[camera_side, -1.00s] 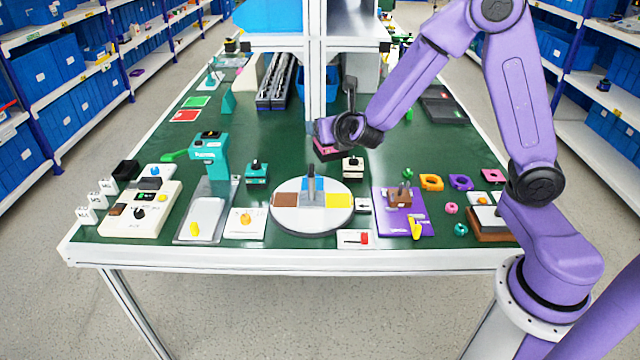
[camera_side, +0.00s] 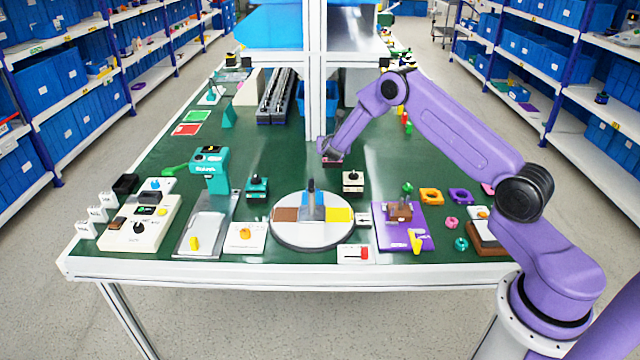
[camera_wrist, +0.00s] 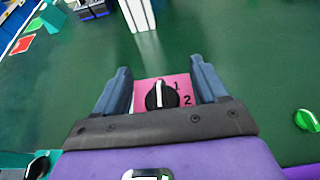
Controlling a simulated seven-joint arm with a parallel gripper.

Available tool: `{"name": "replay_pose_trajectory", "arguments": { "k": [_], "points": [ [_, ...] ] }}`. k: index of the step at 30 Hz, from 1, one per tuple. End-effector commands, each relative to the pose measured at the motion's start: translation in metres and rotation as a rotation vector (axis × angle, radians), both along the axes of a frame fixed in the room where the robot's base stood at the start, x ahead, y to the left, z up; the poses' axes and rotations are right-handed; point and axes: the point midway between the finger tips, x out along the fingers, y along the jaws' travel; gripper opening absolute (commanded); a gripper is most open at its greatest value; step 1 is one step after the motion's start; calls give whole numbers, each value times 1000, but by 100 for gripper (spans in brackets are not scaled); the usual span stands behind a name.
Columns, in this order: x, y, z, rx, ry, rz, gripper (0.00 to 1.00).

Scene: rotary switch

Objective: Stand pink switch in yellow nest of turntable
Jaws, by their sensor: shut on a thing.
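The pink switch (camera_wrist: 181,87) with a black knob and the marks 1 and 2 sits between the blue-grey fingers of my gripper (camera_wrist: 160,76) in the wrist view. My gripper (camera_side: 332,154) is shut on it, behind the turntable (camera_side: 313,237) in the side view. Only a little pink (camera_side: 333,161) shows there, and I cannot tell whether it touches the table. The round grey turntable has a brown nest (camera_side: 285,214) at left, a blue one at the back and a yellow nest (camera_side: 340,214) at right.
A white switch (camera_side: 353,182) stands behind the turntable's right side and a teal switch (camera_side: 257,186) behind its left. A purple board (camera_side: 403,234) lies to the right. A tall white post (camera_side: 317,95) rises behind my gripper. Green table is clear around my gripper.

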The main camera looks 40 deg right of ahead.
Motion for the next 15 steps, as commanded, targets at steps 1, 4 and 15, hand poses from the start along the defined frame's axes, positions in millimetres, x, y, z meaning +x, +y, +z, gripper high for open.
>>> {"name": "replay_pose_trajectory", "arguments": {
  "k": [1,4,15],
  "points": [
    [0,0,-11,-2,3,0,36],
    [0,0,-28,-1,2,1,36],
    [-1,0,-64,0,0,0,36]
  ]
}}
